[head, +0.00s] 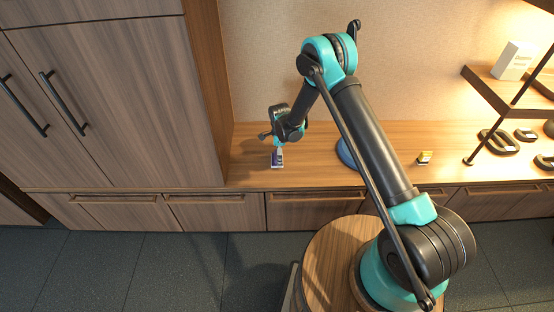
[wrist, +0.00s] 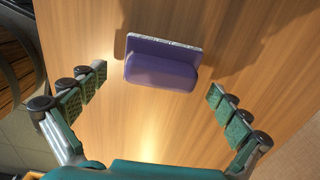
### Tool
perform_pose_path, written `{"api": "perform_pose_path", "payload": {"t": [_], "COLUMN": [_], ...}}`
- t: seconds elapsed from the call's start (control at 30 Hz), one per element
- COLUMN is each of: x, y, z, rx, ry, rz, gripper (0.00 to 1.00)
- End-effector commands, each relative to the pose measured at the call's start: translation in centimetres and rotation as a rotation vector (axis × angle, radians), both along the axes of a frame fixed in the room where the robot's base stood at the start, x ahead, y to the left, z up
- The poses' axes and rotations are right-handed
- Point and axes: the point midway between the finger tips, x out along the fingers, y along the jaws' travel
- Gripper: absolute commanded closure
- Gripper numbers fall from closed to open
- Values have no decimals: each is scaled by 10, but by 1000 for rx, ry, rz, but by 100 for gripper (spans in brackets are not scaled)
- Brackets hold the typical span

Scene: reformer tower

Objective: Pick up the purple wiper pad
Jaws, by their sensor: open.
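The purple wiper pad (wrist: 160,70) lies on the wooden counter, with a pale strip along its far edge in the wrist view. In the head view the pad (head: 277,160) sits near the counter's front edge, directly below my gripper (head: 278,145). In the wrist view my gripper (wrist: 160,97) is open, with one finger on each side of the pad and a clear gap to both. Nothing is between the fingers at their tips, and the pad lies a little ahead of them.
The wooden counter (head: 310,170) is mostly clear around the pad. A tall cabinet (head: 120,100) stands to the left. A blue round object (head: 346,153) is partly hidden behind my arm. A small yellow-topped item (head: 425,157) and dark objects (head: 498,141) are to the right, by a shelf (head: 505,95).

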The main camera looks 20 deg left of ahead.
Motion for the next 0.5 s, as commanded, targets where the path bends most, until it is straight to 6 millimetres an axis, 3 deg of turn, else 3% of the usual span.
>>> {"api": "perform_pose_path", "payload": {"t": [0.27,0.5], "x": [0,0], "y": [0,0], "z": [-6,-6], "rx": [0,0], "ry": [0,0], "rz": [0,0], "gripper": [0,30]}}
